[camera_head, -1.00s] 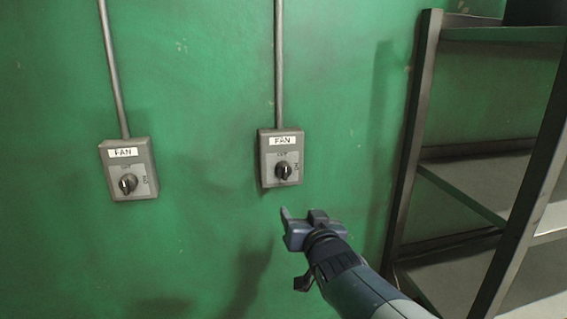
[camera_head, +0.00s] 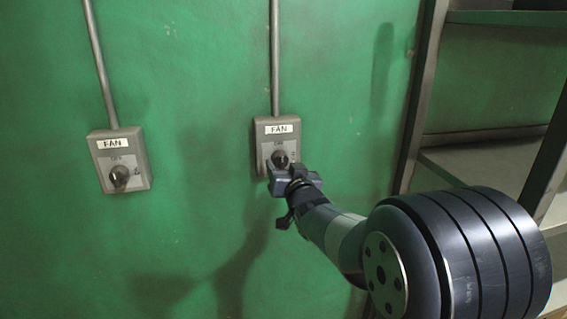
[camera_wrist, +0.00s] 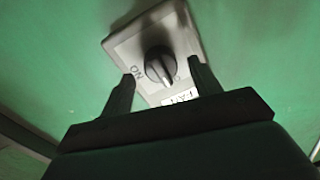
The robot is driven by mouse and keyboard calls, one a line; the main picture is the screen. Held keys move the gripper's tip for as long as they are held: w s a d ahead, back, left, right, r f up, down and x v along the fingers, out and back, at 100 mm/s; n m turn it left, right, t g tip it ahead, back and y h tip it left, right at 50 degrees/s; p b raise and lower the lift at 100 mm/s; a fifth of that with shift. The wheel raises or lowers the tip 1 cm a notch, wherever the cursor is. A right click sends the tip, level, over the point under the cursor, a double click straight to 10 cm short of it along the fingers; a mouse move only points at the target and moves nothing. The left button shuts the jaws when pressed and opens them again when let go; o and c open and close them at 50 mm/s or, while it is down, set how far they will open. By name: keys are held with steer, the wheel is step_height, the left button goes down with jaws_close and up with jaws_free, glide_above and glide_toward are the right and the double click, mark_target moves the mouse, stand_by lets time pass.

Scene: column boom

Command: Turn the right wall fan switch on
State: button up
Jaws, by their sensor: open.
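The right fan switch (camera_head: 277,138) is a grey box on the green wall with a "FAN" label and a dark rotary knob (camera_head: 281,158). In the wrist view the knob (camera_wrist: 160,66) shows between the two fingers, on a pale plate (camera_wrist: 128,42) with "ON" lettering beside it. My gripper (camera_head: 277,172) is open, just in front of the switch, and covers its lower part in the head view. In the wrist view my open gripper (camera_wrist: 163,82) has one finger on each side of the knob, with gaps; contact is not visible. The knob's exact setting is hard to read.
A second, similar fan switch (camera_head: 119,161) is on the wall to the left. Conduits (camera_head: 275,60) run up from both boxes. A metal shelf rack (camera_head: 480,160) stands at the right, beside my arm. The wall between the switches is clear.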

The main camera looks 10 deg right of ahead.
steer(key=shift+w, duration=0.7)
steer(key=c, duration=1)
